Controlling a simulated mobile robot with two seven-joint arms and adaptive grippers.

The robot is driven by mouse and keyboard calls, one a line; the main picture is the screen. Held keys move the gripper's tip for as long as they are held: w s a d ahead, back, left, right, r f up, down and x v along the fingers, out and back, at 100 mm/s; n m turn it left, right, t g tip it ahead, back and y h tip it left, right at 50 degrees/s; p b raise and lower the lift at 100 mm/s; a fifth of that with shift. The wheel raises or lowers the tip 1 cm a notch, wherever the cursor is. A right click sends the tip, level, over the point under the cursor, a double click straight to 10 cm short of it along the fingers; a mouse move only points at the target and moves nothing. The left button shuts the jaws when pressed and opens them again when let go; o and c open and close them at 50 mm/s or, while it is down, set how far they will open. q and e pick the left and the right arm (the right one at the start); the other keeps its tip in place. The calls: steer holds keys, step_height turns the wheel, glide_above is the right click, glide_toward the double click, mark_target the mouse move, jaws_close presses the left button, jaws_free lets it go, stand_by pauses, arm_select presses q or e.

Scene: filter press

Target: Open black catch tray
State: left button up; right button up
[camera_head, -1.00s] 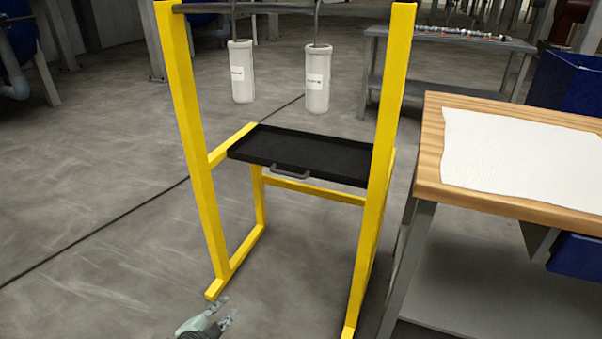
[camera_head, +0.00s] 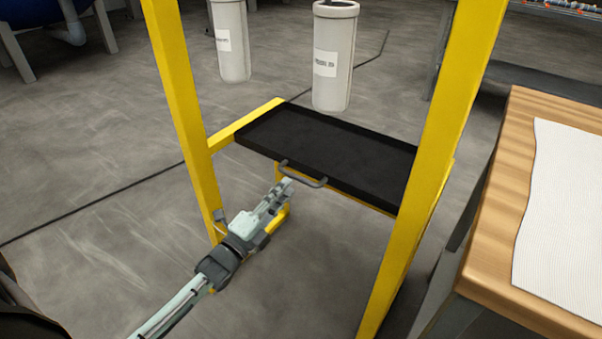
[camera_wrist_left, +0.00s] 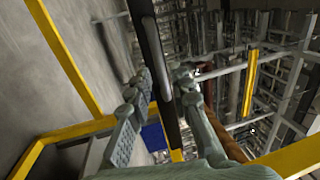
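The black catch tray (camera_head: 330,145) lies flat between the yellow posts of the frame. Its grey bow handle (camera_head: 303,176) sticks out from the front edge. My left gripper (camera_head: 284,188) reaches in from the lower left, with its fingertips close to the left part of the handle; I cannot tell whether they touch it. In the left wrist view my left gripper (camera_wrist_left: 160,88) is open, its fingers spread on either side of a long dark bar, the tray (camera_wrist_left: 145,28) seen edge-on. My right gripper is not in view.
The yellow frame (camera_head: 178,95) stands around the tray, with a post on each side. A wooden-topped table (camera_head: 505,210) with a white sheet (camera_head: 562,215) stands close on the right. The floor in front is clear.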

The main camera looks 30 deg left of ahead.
mark_target(296, 175)
arm_select(q)
steer(key=x, duration=0.5)
steer(key=shift+w, duration=0.3)
jaws_close()
